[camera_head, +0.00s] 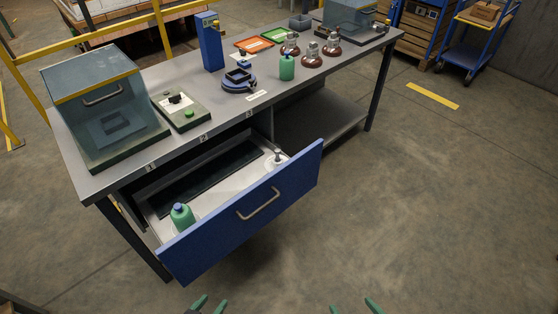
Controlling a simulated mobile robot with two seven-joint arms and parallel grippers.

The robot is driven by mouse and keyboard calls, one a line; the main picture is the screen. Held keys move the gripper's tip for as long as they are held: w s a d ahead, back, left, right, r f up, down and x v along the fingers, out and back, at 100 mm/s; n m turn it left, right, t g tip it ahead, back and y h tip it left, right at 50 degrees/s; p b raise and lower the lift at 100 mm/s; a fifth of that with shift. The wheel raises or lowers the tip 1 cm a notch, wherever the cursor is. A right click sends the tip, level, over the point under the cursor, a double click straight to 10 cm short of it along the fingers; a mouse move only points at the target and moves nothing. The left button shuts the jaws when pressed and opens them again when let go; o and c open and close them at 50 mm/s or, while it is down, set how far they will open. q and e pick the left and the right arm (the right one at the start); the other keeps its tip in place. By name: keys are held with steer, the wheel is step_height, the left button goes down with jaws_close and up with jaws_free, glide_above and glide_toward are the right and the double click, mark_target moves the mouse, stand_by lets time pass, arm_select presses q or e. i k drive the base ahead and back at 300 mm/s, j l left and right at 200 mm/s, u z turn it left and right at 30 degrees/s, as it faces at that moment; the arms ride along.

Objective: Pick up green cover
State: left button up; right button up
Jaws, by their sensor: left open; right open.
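One green cover (182,217), a bottle-like piece with a blue top, stands in the left front corner of the open drawer. Another similar green cover (287,68) stands on the table top near the front edge, beside brown insulator pieces. My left gripper (210,305) shows only its green fingertips at the bottom edge, apart and empty. My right gripper (354,307) also shows only its fingertips at the bottom, spread wide and empty. Both grippers are in front of the drawer, well away from either cover.
The blue-fronted drawer (250,205) is pulled out and holds a white piece (276,161) at its right. On the table (215,117) are a glass-like box (102,108), a blue post (210,42), a blue fixture (239,80) and several brown insulators (311,56). The floor in front is clear.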

mark_target(287, 63)
steer(key=u, duration=0.45)
steer(key=l+u, duration=0.15)
steer(key=u, duration=0.3)
steer(key=l+u, duration=0.1)
steer(key=u, duration=0.3)
steer(key=l+u, duration=0.75)
steer(key=k+l+u, duration=0.1)
steer(key=l, duration=0.25)
steer(key=k+l+u, duration=0.1)
steer(key=l, duration=0.2)
steer(key=k+l+u, duration=0.1)
steer(key=l, duration=0.25)
steer(key=k+l, duration=0.15)
steer(key=l, duration=0.25)
steer(key=k+l, duration=0.15)
steer(key=l, duration=0.2)
